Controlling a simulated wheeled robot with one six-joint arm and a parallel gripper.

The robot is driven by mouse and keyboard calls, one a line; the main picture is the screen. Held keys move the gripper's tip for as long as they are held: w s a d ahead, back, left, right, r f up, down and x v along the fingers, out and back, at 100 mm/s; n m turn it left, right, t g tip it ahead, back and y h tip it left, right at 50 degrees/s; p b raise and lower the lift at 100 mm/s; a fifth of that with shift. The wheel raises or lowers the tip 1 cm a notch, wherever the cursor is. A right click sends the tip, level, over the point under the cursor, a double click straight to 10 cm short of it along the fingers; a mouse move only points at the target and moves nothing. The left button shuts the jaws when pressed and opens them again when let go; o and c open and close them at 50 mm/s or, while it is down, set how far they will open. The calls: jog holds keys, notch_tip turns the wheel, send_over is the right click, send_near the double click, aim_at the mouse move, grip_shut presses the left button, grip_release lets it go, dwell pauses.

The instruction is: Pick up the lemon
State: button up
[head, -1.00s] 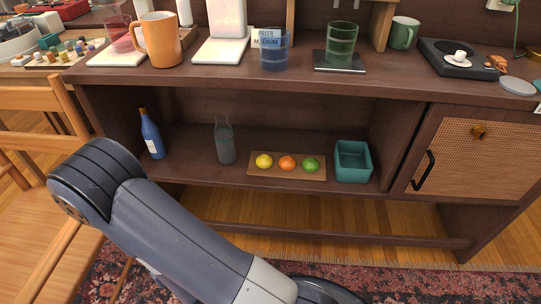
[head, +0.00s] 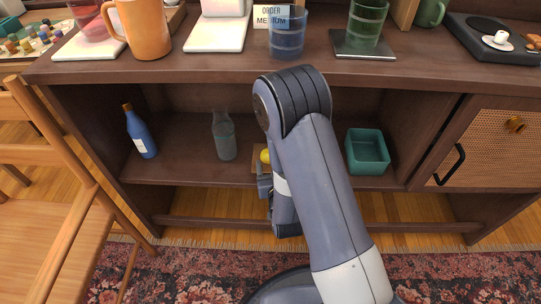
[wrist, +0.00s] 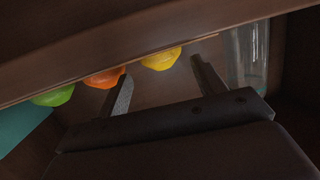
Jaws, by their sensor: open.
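The yellow lemon (head: 265,156) sits on a small wooden board (head: 257,149) on the lower shelf, partly hidden by my arm in the head view. In the wrist view, which looks upside down, the lemon (wrist: 161,59) lies ahead, between the lines of my two fingers. My gripper (wrist: 160,68) is open and empty, with its fingers apart. In the head view my gripper (head: 265,186) is just in front of the shelf, below the lemon. It does not appear to touch the lemon.
An orange (wrist: 104,78) and a green lime (wrist: 53,96) sit beside the lemon. A clear bottle (head: 224,136) and a blue bottle (head: 140,133) stand left on the shelf; a teal bin (head: 367,152) stands right. The countertop (head: 210,66) overhangs. A wooden chair (head: 50,200) is at left.

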jog(key=shift+w+a+f+b, duration=0.15)
jog(key=shift+w+f, duration=0.2)
jog(key=shift+w, duration=0.3)
jog(key=shift+w+a+f+b, duration=0.15)
jog(key=shift+w+f, duration=0.2)
jog(key=shift+w, duration=0.8)
jog(key=shift+c, duration=0.6)
jog(key=shift+s+a+f, duration=0.1)
jog(key=c, duration=0.7)
jog(key=shift+o, duration=0.2)
